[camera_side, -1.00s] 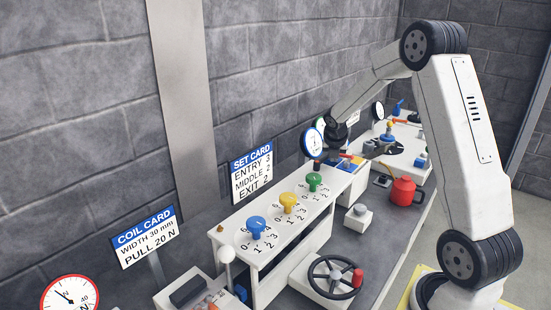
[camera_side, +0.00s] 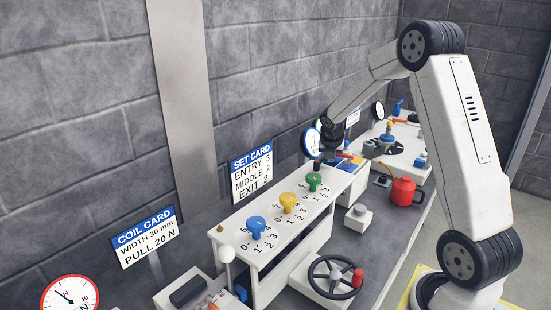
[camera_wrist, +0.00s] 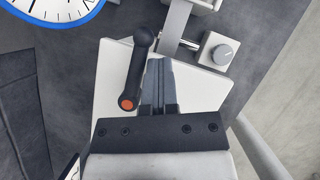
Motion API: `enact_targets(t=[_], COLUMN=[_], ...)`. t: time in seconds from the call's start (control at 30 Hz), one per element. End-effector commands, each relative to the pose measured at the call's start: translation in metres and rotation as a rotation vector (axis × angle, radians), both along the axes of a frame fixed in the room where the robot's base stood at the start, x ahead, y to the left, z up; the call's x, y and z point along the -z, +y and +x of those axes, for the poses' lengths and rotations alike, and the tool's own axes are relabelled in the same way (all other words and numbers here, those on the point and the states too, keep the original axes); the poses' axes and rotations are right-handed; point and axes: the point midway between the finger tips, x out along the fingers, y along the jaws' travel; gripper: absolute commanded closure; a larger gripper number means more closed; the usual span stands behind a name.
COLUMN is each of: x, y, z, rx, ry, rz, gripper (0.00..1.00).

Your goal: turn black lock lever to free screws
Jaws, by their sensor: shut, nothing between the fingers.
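In the wrist view the black lock lever (camera_wrist: 136,68) has a rounded pivot end at the top and an orange tip at the bottom. It lies over a white plate (camera_wrist: 205,90), tilted slightly from upright. My gripper (camera_wrist: 158,66) is shut and empty, with its fingers just right of the lever. I cannot tell whether they touch it. In the side view my gripper (camera_side: 331,153) points down at the far end of the white rack (camera_side: 283,240), and the lever cannot be made out there. Blue (camera_side: 256,226), yellow (camera_side: 288,201) and green (camera_side: 314,181) knobs stand on the rack.
A round dial (camera_side: 312,143) stands just left of my gripper; a blue-rimmed dial shows in the wrist view (camera_wrist: 52,8). A small grey knob box (camera_wrist: 217,51) sits beyond the plate. A handwheel (camera_side: 335,277) and red can (camera_side: 403,191) stand to the front and right.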

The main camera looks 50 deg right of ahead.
Motion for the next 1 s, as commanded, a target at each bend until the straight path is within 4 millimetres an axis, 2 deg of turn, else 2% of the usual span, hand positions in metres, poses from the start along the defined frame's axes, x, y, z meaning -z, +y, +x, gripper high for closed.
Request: enact_targets(t=[0.57,0.77,1.0], x=[-0.005,-0.020,-0.047], y=[0.005,0.004,0.002], z=[0.002,-0.006,-0.021], rx=[-0.002,0.000,0.001], ry=[-0.005,-0.004,-0.003], rz=[-0.001,-0.002,-0.003], gripper=[1.00,1.00,1.00])
